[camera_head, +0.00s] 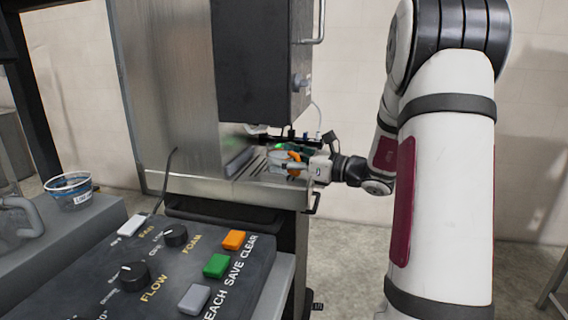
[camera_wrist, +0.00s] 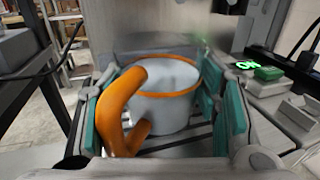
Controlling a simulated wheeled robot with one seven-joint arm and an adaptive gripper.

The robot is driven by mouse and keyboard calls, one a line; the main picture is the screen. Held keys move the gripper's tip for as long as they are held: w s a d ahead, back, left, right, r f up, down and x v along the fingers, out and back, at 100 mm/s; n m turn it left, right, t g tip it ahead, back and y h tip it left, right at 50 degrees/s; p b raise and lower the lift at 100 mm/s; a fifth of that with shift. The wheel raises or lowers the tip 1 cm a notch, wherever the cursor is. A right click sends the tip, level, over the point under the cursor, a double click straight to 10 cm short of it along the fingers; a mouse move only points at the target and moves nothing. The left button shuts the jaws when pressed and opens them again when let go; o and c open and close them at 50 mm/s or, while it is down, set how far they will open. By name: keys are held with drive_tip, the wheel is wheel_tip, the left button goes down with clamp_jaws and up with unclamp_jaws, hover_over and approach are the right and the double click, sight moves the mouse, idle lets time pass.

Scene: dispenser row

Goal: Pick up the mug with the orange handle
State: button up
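The mug (camera_wrist: 168,113) is grey-white with an orange rim and a thick orange handle (camera_wrist: 118,105) that faces my wrist camera. It stands upright on the slatted drip tray of the dispenser. My gripper (camera_wrist: 168,108) has its two teal-padded fingers on either side of the mug, with the handle between them. A small gap shows between the pads and the mug, so the fingers look open. In the head view the orange handle (camera_head: 294,160) shows at my gripper (camera_head: 290,160), and most of the mug is hidden or too small to make out.
The dispenser's dark housing (camera_head: 262,60) hangs above the tray, with a steel panel (camera_head: 165,85) to the left. A control panel (camera_head: 150,265) with knobs and coloured buttons is in front. A clear cup (camera_head: 70,190) stands on the left counter. A lit green display (camera_wrist: 245,65) is right of the mug.

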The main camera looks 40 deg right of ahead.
drive_tip(key=shift+c, duration=0.7)
drive_tip(key=shift+r, duration=0.15)
